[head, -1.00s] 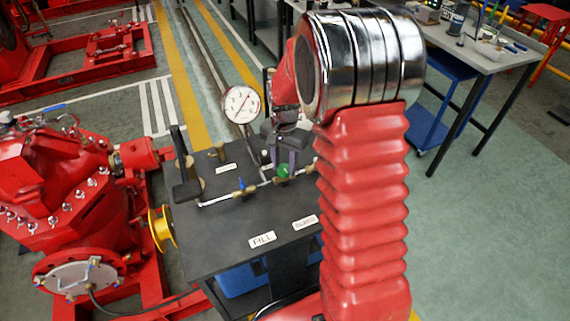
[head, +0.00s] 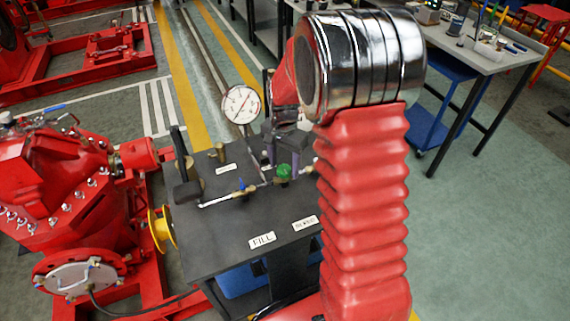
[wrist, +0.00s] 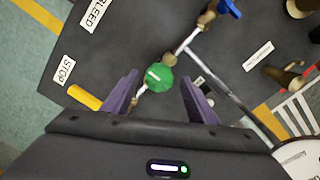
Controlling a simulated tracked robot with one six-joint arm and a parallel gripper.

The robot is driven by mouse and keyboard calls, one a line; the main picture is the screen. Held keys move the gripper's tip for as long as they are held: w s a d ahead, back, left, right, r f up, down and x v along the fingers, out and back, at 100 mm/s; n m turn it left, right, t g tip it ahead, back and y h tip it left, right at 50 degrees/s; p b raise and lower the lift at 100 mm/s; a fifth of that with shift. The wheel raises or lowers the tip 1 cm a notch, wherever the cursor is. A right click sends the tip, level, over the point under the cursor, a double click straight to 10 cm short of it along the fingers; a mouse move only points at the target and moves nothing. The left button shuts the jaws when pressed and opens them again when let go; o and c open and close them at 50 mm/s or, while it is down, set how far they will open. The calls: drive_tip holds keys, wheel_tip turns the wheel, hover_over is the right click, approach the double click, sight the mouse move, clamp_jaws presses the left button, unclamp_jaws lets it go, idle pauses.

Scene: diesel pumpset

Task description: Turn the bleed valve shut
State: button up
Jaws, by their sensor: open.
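The bleed valve appears to be the round green knob (head: 284,172) on the pipe over the dark bench top, on the side of the "BLEED" label (wrist: 97,10). In the wrist view the green knob (wrist: 159,77) lies between and just beyond my two purple fingertips. My gripper (wrist: 160,92) is open and empty, with a gap on each side of the knob. In the head view my gripper (head: 282,157) hangs just above the knob, pointing down. I cannot tell the exact height gap.
A blue-handled valve (head: 241,187) sits on the same pipe, to the left. A pressure gauge (head: 241,104) stands behind. A black upright lever (head: 181,150) stands at the bench's left.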

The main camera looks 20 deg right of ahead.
sight(284, 168)
wheel_tip(284, 168, up, 14)
drive_tip(key=shift+f, duration=0.15)
idle(0.7)
idle(0.5)
drive_tip(key=s+a+r+n+t, duration=0.2)
drive_tip(key=s+a+n, duration=0.1)
drive_tip(key=s, duration=0.4)
drive_tip(key=s+a+r+n+t, duration=0.1)
drive_tip(key=s+a+r+n, duration=0.2)
drive_tip(key=s, duration=0.5)
drive_tip(key=s+a+r+n+t, duration=0.2)
drive_tip(key=s+a+r+n, duration=0.1)
drive_tip(key=s, duration=0.5)
drive_tip(key=shift+a+n+t, duration=0.3)
drive_tip(key=shift+a+n, duration=0.45)
drive_tip(key=shift+n, duration=0.45)
drive_tip(key=shift+s, duration=0.1)
